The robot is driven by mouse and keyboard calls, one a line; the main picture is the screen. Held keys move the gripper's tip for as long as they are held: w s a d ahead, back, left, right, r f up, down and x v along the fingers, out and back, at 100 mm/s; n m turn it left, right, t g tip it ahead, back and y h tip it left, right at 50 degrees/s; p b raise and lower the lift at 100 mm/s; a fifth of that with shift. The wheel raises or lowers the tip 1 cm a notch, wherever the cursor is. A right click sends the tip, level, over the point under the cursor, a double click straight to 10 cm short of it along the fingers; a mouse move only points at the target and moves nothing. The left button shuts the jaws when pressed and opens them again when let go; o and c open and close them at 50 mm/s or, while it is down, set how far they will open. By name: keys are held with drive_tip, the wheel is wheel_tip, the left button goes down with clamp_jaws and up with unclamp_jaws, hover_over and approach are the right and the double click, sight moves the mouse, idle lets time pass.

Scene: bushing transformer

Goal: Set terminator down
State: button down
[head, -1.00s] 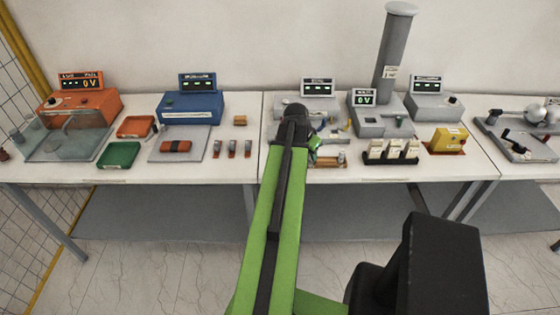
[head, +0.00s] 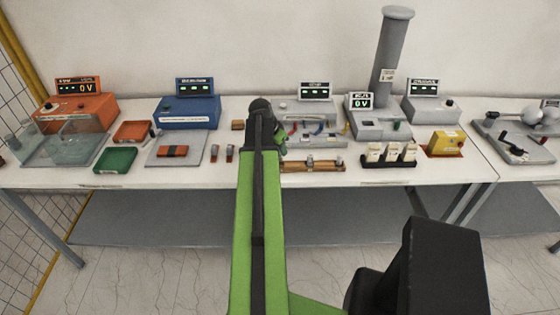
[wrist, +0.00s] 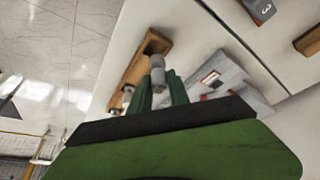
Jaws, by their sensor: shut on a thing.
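My gripper (wrist: 160,92) is shut on a small grey cylindrical piece, which I take to be the terminator (wrist: 157,74); it shows between the green fingers in the wrist view. I cannot tell whether the held piece touches the holder. In the head view the wooden holder (head: 312,166) lies at the table's front edge, right of my arm. My arm hides most of the gripper and the held piece there.
Two small grey-and-orange pieces (head: 229,153) stand left of my arm. A grey device with coloured leads (head: 318,138) sits behind the wooden holder. A black rack with white blocks (head: 388,162) and a yellow box (head: 445,144) stand to the right. A grey plate (head: 176,148) lies left.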

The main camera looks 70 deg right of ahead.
sight(280, 156)
wheel_tip(280, 156, down, 4)
drive_tip(key=b, duration=0.4)
drive_tip(key=shift+f, duration=0.2)
drive_tip(key=shift+r, duration=0.25)
drive_tip(key=shift+f, duration=0.25)
drive_tip(key=c, duration=1.2)
unclamp_jaws()
drive_tip(key=shift+r, duration=0.1)
drive_tip(key=shift+c, duration=0.2)
drive_tip(key=shift+r, duration=0.3)
drive_tip(key=p+v, duration=1.1)
drive_tip(key=shift+a+r, duration=0.2)
drive_tip(key=shift+r, duration=0.15)
